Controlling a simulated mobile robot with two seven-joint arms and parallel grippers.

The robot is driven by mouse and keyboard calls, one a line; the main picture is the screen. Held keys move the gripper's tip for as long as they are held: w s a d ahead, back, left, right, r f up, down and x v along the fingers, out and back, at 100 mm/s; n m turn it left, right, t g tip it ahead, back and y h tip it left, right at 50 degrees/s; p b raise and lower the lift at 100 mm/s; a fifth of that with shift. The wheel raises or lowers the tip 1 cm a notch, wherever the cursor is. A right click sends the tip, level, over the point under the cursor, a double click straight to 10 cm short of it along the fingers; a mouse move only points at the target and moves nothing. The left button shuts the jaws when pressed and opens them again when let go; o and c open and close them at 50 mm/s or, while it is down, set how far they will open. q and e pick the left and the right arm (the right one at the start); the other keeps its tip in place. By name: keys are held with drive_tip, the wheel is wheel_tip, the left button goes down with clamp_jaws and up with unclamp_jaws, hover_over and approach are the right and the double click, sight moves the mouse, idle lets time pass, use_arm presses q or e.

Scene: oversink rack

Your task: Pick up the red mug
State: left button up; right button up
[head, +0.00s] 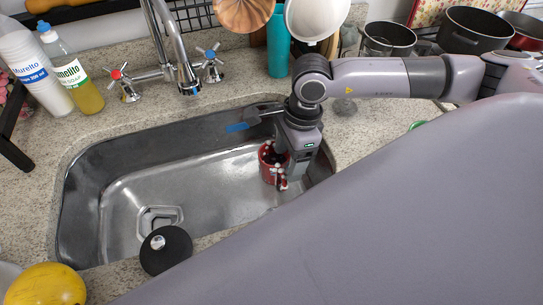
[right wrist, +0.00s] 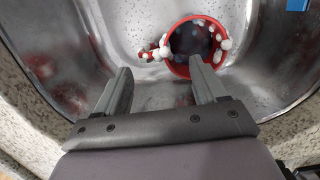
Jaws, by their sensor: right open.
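My left gripper is not in view.
The sink (head: 125,200) has steep steel walls and a drain at left. A faucet (head: 180,65) stands behind it. A black round object (head: 165,250) is at the front edge. A soap bottle (head: 75,75), cups and pots line the back. The sink's middle is clear.

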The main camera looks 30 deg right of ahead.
sight(284, 175)
drive_tip(key=f, duration=0.1)
drive_tip(key=a+f, duration=0.1)
drive_tip(key=f, duration=0.2)
drive_tip(key=shift+s+a+f+p, duration=0.25)
drive_tip(key=shift+s+a+p, duration=0.05)
drive_tip(key=shift+p, duration=0.1)
drive_tip(key=shift+a+f, duration=0.1)
drive_tip(key=shift+f, duration=0.45)
drive_tip(key=shift+w, duration=0.1)
clamp_jaws()
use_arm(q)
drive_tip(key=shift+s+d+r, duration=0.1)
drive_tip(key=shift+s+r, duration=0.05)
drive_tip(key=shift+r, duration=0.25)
use_arm(e)
drive_tip(key=shift+r, duration=0.15)
